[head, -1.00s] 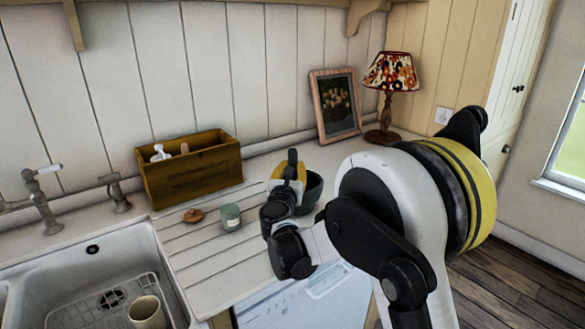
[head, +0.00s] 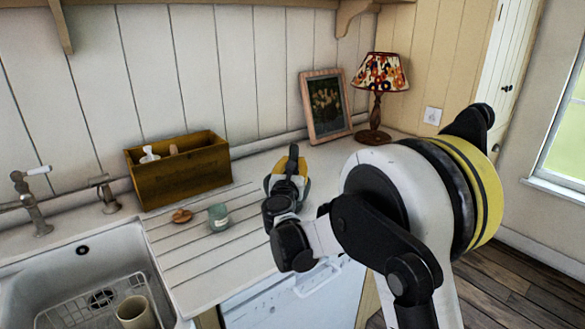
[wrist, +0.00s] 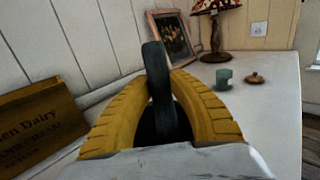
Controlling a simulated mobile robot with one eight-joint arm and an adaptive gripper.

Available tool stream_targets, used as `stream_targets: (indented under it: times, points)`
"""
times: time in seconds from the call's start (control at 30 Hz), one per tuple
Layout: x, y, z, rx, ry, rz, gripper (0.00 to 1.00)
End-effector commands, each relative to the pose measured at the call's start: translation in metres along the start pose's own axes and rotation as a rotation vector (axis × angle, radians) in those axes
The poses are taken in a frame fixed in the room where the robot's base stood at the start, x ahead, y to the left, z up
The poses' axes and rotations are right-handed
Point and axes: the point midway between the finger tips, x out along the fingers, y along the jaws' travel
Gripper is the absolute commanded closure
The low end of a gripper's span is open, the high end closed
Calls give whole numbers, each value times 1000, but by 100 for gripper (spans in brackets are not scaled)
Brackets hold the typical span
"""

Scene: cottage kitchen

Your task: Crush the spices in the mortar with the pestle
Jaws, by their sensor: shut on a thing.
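My gripper (head: 287,184) has yellow ridged fingers and is over the counter. In the wrist view its fingers (wrist: 163,90) are shut on a dark grey pestle (wrist: 158,62), whose rounded top stands up above them. The pestle (head: 293,158) also shows upright in the head view. The mortar cannot be made out in the head view now, where the gripper and arm block that spot. A dark area shows between the fingers in the wrist view, but I cannot tell whether it is the mortar. The pestle's lower end and any spices are hidden.
A wooden crate (head: 180,178) stands against the wall. In front are a green jar (head: 218,217) and a brown lid (head: 181,216). A sink (head: 85,265) is at left. A picture frame (head: 326,105) and lamp (head: 380,85) stand behind. The wrist view shows a jar (wrist: 223,78) at right.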

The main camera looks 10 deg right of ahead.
Motion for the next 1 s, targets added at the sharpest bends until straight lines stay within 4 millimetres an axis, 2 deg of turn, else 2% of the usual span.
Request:
stream_targets:
  times: [0.07,0.8,1.0]
  points:
    - [0,-1,20,0,0,0,100]
    - [7,-4,68,-1,0,-3,100]
    - [8,-4,73,-1,0,-4,100]
